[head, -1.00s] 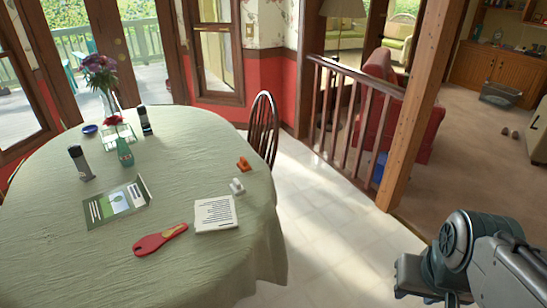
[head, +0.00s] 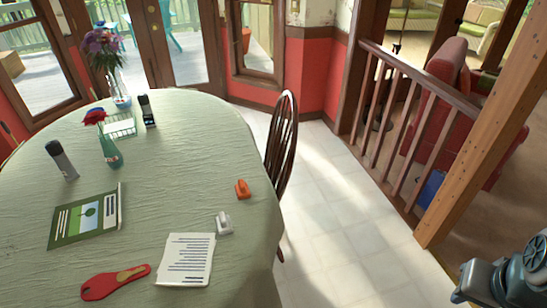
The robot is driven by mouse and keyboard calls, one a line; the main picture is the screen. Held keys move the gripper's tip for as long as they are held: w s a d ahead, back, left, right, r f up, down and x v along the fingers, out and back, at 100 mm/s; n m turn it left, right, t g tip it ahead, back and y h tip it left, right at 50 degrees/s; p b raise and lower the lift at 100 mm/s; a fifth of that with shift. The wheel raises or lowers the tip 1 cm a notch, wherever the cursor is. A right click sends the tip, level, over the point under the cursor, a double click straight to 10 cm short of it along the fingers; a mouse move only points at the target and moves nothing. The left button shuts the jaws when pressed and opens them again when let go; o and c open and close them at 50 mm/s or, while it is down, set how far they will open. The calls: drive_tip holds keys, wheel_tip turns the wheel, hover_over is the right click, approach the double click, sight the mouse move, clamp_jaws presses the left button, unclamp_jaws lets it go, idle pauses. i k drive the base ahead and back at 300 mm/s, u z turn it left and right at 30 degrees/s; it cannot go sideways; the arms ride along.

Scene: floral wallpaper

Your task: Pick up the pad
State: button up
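A white pad (head: 187,260) with lines of dark text lies flat on the green-clothed table (head: 190,150), near its front right side. Nothing covers it. Only a grey-teal part of my arm shows at the lower right corner, out over the floor to the right of the table and well apart from the pad. My gripper's fingers are not in view.
A dark wooden chair (head: 283,140) stands at the table's right edge. The tiled floor (head: 335,210) is clear.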

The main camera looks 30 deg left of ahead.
sight(242, 188)
drive_tip(key=u, duration=0.45)
drive_tip(key=i, duration=0.9)
drive_tip(key=u, duration=1.45)
drive_tip(key=i, duration=0.55)
drive_tip(key=u, duration=0.5)
